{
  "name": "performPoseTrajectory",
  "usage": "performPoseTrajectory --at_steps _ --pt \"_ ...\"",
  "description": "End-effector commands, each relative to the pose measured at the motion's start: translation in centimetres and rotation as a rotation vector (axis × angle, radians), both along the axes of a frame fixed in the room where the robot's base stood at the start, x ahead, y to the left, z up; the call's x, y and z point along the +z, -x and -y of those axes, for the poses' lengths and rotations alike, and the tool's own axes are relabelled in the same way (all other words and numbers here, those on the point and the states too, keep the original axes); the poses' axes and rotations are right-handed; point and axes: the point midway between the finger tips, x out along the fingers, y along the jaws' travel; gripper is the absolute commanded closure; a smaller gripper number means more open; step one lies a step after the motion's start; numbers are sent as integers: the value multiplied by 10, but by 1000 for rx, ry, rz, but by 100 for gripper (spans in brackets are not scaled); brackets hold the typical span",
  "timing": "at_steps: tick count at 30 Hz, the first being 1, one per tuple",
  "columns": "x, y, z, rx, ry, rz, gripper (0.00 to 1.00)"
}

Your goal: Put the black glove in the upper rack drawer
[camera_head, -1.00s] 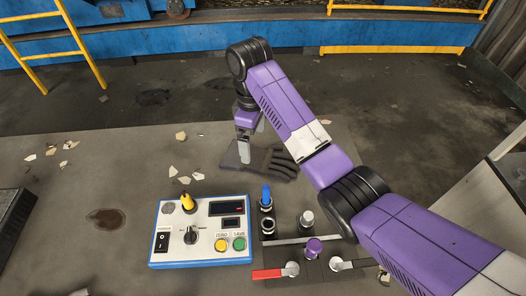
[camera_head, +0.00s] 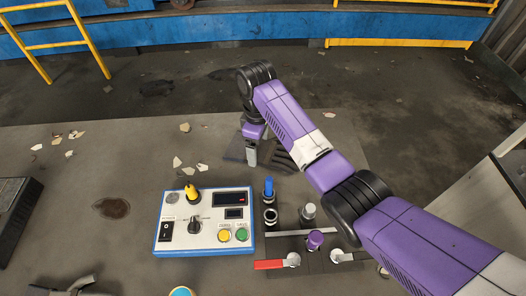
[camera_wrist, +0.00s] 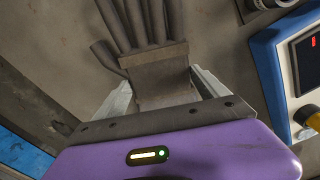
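The black glove (camera_head: 281,157) lies flat on the table behind the control box, partly hidden by my arm in the head view. My gripper (camera_head: 252,155) points down at the glove's cuff end. In the wrist view the glove (camera_wrist: 155,68) has its fingers pointing away. Its cuff lies between the two spread fingers of my gripper (camera_wrist: 163,92), with a visible gap at the sides. The upper rack drawer cannot be made out in these views.
A white and blue control box (camera_head: 204,221) stands in front of the glove. A plate with knobs and a red lever (camera_head: 270,264) is to its right. A pale grey panel (camera_head: 482,200) stands at the far right.

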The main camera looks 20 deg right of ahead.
Motion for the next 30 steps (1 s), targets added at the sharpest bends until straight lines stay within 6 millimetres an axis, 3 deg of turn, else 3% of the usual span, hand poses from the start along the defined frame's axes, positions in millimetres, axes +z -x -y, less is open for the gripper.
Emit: performPoseTrajectory --at_steps 1,6,7,14,20,26,30 --pt "0 0 0 0 0 0 31" --pt "1 0 0 0 0 0 65" --pt "1 0 0 0 0 0 67" --pt "2 0 0 0 -1 1 67" --pt "15 -1 0 0 -2 3 68" --pt "47 -2 0 1 -1 5 68" --pt "83 -1 0 0 0 4 68"
